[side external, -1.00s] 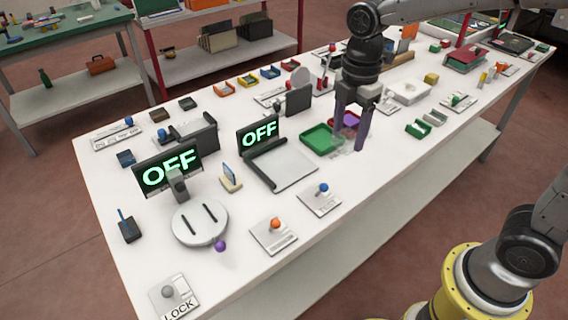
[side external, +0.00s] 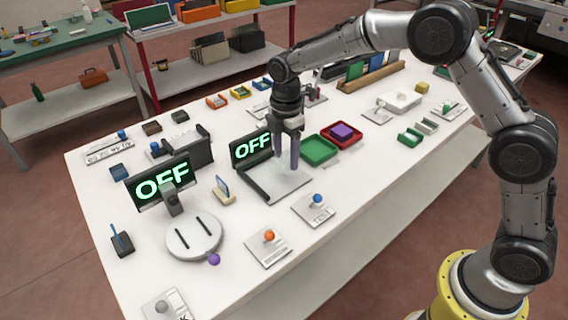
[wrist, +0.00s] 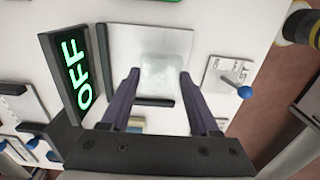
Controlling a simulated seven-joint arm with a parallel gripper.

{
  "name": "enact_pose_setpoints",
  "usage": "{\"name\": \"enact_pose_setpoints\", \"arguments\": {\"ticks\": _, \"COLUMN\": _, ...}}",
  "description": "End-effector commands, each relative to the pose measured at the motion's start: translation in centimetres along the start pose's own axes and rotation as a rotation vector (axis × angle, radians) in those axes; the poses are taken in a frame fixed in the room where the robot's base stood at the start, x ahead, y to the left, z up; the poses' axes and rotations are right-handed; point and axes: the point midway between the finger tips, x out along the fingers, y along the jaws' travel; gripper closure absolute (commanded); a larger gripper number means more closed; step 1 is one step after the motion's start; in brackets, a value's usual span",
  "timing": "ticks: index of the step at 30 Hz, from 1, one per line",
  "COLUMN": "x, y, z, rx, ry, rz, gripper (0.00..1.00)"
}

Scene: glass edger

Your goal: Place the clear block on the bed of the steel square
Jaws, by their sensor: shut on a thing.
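The steel square has a pale bed (side external: 285,187) with dark raised fences along its edges, beside an OFF display (side external: 251,149). The clear block (wrist: 162,75) is a pale, see-through piece between my fingertips in the wrist view, with the bed (wrist: 122,42) behind it. My gripper (side external: 286,167) points down over the bed and is shut on the block. In the side view the block is hard to make out against the pale bed. I cannot tell whether its underside touches the bed.
A green tray (side external: 319,151) and a red tray with a purple block (side external: 342,132) stand right of the steel square. A blue-knobbed plate (side external: 315,209) and an orange-knobbed plate (side external: 269,250) lie in front. A round turntable (side external: 194,247) with another display stands to the left.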

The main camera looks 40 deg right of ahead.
Motion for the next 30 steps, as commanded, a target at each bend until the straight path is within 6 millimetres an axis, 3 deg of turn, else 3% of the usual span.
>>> {"name": "enact_pose_setpoints", "arguments": {"ticks": 11, "x": 3.6, "y": 0.6, "z": -0.1, "rx": 0.0, "ry": 0.0, "rz": 0.0, "gripper": 1.0}}
{"name": "enact_pose_setpoints", "arguments": {"ticks": 22, "x": 4.0, "y": 0.6, "z": -0.1, "rx": 0.0, "ry": 0.0, "rz": 0.001, "gripper": 1.0}}
{"name": "enact_pose_setpoints", "arguments": {"ticks": 23, "x": 4.0, "y": 0.6, "z": -0.1, "rx": 0.0, "ry": 0.0, "rz": 0.0, "gripper": 0.36}}
{"name": "enact_pose_setpoints", "arguments": {"ticks": 27, "x": 4.0, "y": 0.6, "z": -0.1, "rx": 0.0, "ry": 0.0, "rz": 0.001, "gripper": 0.11}}
{"name": "enact_pose_setpoints", "arguments": {"ticks": 30, "x": 4.0, "y": 0.6, "z": -0.1, "rx": 0.0, "ry": 0.0, "rz": 0.001, "gripper": 0.08}}
